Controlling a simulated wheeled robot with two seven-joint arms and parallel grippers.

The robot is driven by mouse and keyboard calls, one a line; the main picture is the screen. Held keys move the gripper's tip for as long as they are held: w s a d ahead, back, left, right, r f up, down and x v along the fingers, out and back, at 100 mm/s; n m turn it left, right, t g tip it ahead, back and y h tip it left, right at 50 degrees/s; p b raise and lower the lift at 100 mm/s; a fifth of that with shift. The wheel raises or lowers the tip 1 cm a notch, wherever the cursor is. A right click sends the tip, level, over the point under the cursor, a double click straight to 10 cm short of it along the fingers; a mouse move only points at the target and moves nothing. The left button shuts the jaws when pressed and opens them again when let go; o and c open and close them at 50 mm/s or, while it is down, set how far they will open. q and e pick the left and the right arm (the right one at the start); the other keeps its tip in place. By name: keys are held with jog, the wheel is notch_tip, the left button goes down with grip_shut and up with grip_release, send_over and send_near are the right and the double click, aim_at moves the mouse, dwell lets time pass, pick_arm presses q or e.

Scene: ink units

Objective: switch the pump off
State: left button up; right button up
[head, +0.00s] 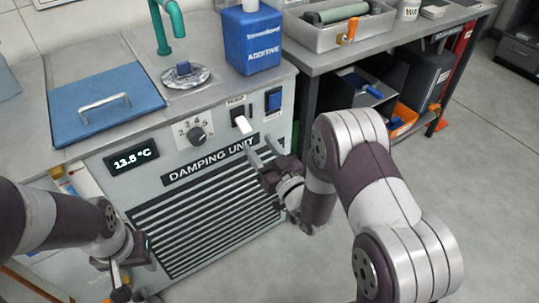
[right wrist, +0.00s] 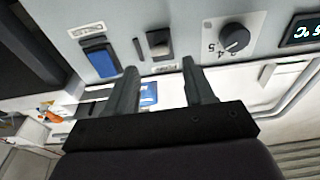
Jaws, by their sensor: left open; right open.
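The damping unit's grey front panel carries a white-tipped switch (head: 242,124) on a dark base, and a blue rocker switch (head: 273,100) to its right. In the right wrist view the blue rocker (right wrist: 100,57) and the other switch (right wrist: 158,43) lie just beyond my fingertips. My right gripper (head: 262,151) is open and empty, below the white-tipped switch, its fingers pointing towards the panel; I see no contact. My left gripper (head: 119,285) is low in front of the unit's left side; its fingers are small and partly hidden.
A numbered dial (head: 196,134) is left of the switches, and a display (head: 132,156) reads 13.5 °C. A blue lid (head: 105,122), a teal tap (head: 169,30) and a blue additive container (head: 249,45) are on top.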

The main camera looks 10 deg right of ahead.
jog(key=v, duration=0.5)
jog(key=shift+s, duration=0.25)
